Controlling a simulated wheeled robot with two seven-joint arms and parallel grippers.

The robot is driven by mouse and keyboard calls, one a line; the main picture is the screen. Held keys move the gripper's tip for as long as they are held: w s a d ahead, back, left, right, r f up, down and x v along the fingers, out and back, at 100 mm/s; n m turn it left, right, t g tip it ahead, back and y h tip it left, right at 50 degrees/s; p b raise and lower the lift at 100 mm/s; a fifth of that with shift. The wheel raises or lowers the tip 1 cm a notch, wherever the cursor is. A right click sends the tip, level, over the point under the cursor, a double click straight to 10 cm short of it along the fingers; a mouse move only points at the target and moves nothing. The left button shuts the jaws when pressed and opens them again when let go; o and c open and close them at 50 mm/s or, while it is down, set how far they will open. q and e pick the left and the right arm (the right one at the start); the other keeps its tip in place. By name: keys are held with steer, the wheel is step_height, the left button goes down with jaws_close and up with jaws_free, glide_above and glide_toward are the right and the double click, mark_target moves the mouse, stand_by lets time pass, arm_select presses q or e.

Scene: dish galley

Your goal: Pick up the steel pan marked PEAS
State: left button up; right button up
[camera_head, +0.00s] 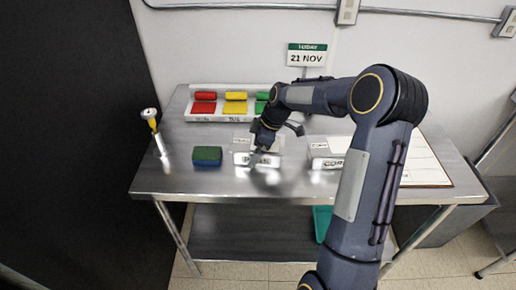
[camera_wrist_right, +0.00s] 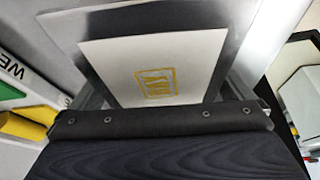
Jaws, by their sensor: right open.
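A small pan with a white front label (camera_head: 243,159) stands near the middle of the steel table. Its lettering seems to start with P, but my gripper partly covers it. My right gripper (camera_head: 257,155) is over this pan, pointing down, with its jaws open. I cannot tell whether the fingers touch the pan. In the right wrist view, a pale card with a yellow stamp (camera_wrist_right: 155,83) shows between the open fingers (camera_wrist_right: 152,96). A second pan, labelled CORN (camera_head: 328,163), stands to the right, partly behind my right arm. My left gripper is out of view.
A green-and-blue sponge (camera_head: 207,156) lies left of the pan. A yellow-topped probe (camera_head: 152,121) stands at the table's left. Behind is a white tray (camera_head: 203,118) with red, yellow and green pieces. A date sign (camera_head: 307,55) stands at the back; a white board (camera_head: 425,165) lies right.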

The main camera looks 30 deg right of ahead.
steer(key=c, duration=1.2)
steer(key=shift+r, duration=0.1)
steer(key=shift+c, duration=0.3)
steer(key=shift+r, duration=0.1)
